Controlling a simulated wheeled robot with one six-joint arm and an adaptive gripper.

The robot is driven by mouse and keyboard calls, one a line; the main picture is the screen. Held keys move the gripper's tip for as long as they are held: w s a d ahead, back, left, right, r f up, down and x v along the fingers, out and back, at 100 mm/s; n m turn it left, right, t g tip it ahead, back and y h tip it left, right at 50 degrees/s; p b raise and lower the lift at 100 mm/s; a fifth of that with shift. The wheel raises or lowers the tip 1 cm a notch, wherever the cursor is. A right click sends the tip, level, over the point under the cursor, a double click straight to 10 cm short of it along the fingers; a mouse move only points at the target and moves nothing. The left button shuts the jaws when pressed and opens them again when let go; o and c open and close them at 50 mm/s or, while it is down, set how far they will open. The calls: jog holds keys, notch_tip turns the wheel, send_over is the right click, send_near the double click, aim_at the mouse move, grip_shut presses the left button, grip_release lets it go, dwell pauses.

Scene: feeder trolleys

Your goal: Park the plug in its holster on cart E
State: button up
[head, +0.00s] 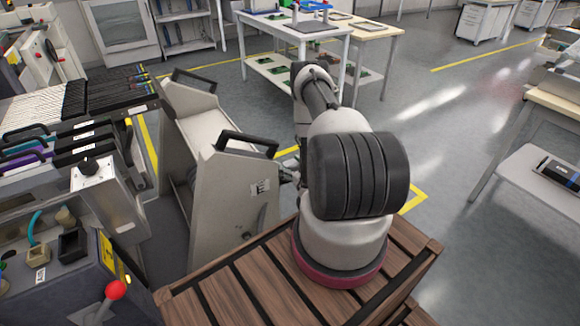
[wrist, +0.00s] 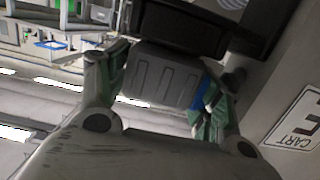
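Cart E (head: 222,200) is the pale trolley with black handles left of my arm, and its E label (head: 261,187) faces my arm. The label also shows at the right of the wrist view (wrist: 298,120). In the wrist view, the grey ribbed plug (wrist: 160,78) sits between the green-padded fingers of my gripper (wrist: 162,90), which appear shut on it. A dark black part (wrist: 205,28) lies right beyond the plug, beside the cart panel. I cannot tell whether the plug is inside it. In the head view my arm hides most of the gripper and the plug.
A feeder rack (head: 85,95) and a machine panel with a red-knobbed lever (head: 115,290) stand to the left. A white table (head: 300,35) is behind, and a workbench (head: 540,170) is at the right. Open floor (head: 450,130) lies between my arm and that workbench.

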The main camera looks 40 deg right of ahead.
jog(key=shift+o, duration=1)
jog(key=shift+s, duration=0.1)
